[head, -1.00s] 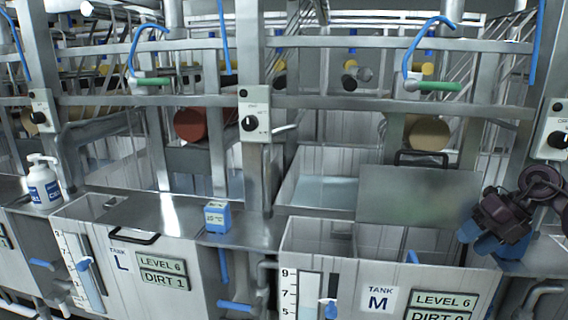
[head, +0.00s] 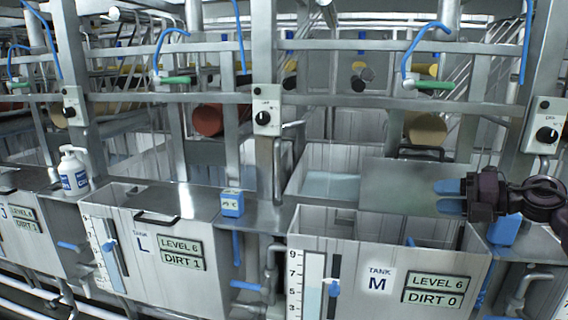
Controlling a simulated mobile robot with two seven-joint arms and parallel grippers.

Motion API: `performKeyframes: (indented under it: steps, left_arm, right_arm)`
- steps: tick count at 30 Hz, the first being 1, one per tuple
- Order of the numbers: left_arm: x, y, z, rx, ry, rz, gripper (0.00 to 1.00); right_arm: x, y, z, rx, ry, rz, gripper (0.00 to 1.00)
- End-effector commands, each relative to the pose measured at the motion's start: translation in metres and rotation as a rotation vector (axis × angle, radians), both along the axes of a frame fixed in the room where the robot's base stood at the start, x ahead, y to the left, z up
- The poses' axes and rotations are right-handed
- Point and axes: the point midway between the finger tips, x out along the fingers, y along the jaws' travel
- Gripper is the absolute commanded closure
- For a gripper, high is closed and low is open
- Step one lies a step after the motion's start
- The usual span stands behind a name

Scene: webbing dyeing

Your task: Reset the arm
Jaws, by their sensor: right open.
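My right gripper (head: 449,196) is at the right of the head view, its arm coming in from the right edge. Its two blue fingers point left and stand apart with nothing between them. They show in front of the grey panel (head: 395,185) behind tank M (head: 335,225). The gripper appears above the tank's right side; I cannot tell its exact height. My left gripper is not in view.
A blue box (head: 503,230) sits just below my right gripper. Another small blue box (head: 232,203) stands on the ledge between tank L (head: 200,200) and tank M. A white bottle (head: 75,172) stands at left. Metal posts and rails cross behind.

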Motion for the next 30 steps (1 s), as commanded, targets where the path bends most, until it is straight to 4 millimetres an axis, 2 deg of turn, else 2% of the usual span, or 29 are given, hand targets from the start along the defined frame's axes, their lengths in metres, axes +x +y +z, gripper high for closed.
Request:
performKeyframes:
  steps: [1, 3, 7, 11, 14, 18, 20, 24, 30]
  left_arm:
    - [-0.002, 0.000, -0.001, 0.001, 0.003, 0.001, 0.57]
    - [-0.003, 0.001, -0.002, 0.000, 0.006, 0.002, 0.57]
    - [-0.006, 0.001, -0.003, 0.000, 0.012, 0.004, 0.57]
    - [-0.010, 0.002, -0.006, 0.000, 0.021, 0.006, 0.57]
    - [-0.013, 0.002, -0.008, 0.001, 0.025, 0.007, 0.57]
    - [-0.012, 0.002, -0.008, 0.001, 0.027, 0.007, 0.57]
    - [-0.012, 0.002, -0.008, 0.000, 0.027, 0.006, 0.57]
    - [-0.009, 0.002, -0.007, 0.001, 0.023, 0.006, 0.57]
    - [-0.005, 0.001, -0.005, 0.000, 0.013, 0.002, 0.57]
  right_arm:
    - [0.001, 0.011, -0.004, 0.102, -0.015, -0.025, 0.55]
    - [0.003, 0.022, -0.009, 0.243, -0.027, -0.079, 0.55]
    - [0.001, 0.032, -0.035, 0.510, 0.015, -0.218, 0.55]
    - [-0.011, 0.032, -0.088, 0.766, 0.137, -0.414, 0.55]
    - [-0.029, 0.031, -0.138, 0.927, 0.268, -0.575, 0.55]
    - [-0.067, 0.033, -0.211, 1.105, 0.470, -0.788, 0.55]
    - [-0.088, 0.036, -0.241, 1.170, 0.561, -0.872, 0.55]
    - [-0.142, 0.047, -0.302, 1.306, 0.758, -1.041, 0.55]
    - [-0.223, 0.066, -0.364, 1.485, 0.962, -1.217, 0.55]
